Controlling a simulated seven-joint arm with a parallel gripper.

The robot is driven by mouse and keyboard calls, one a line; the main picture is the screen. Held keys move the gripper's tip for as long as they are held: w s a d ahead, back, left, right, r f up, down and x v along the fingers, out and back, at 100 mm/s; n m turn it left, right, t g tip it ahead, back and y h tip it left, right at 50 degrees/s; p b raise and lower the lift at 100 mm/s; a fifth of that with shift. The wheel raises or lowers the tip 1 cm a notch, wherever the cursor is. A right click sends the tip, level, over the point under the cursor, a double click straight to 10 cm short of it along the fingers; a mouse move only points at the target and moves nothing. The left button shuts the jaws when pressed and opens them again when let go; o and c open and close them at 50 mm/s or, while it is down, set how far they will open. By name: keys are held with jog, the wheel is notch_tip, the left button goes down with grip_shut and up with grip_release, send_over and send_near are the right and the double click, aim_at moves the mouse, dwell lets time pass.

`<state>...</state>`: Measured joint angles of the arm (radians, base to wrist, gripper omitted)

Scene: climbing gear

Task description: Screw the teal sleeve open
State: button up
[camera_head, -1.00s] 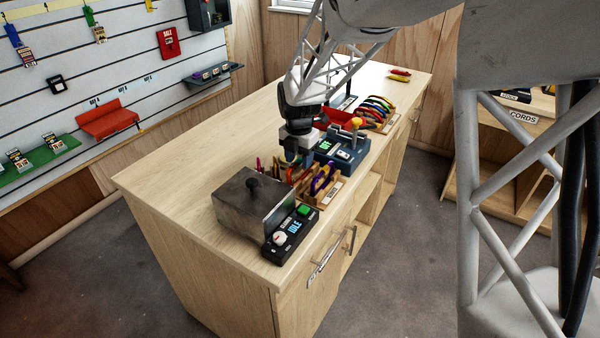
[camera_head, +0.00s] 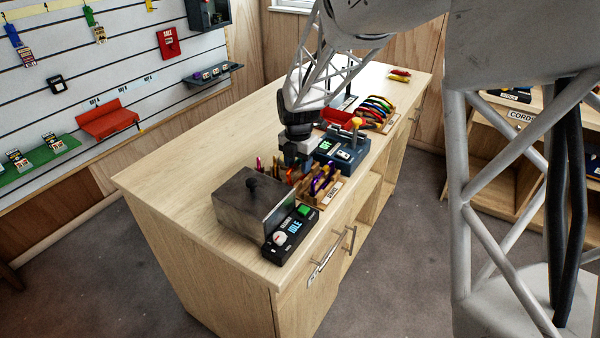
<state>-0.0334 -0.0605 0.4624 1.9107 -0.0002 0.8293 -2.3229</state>
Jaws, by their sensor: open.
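My gripper (camera_head: 292,160) points down over the wooden counter, just behind the wooden racks of coloured gear and beside the dark device with a green display. It is open, and its fingertips are small and partly hidden among the racks. I see no teal sleeve that I can make out. Coloured carabiners stand in the wooden rack (camera_head: 329,198) in front of the gripper, but they are too small to tell a sleeve on any of them.
A dark metal box (camera_head: 238,207) with a black knob and a control unit reading IDLE (camera_head: 291,235) stand at the counter's near end. The dark device (camera_head: 345,154) and a red tray (camera_head: 338,117) stand farther back. The counter's (camera_head: 190,165) left side is clear.

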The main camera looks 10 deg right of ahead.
jog(key=shift+w+a, duration=0.4)
dwell(0.4)
jog(key=shift+r, duration=1.4)
dwell(0.5)
jog(key=shift+s+d, duration=0.5)
jog(key=shift+f, duration=0.1)
jog(key=shift+f, duration=1.3)
jog(key=shift+w+a, duration=0.45)
jog(key=shift+a, duration=0.1)
dwell(0.4)
jog(key=shift+r, duration=1.45)
dwell(0.4)
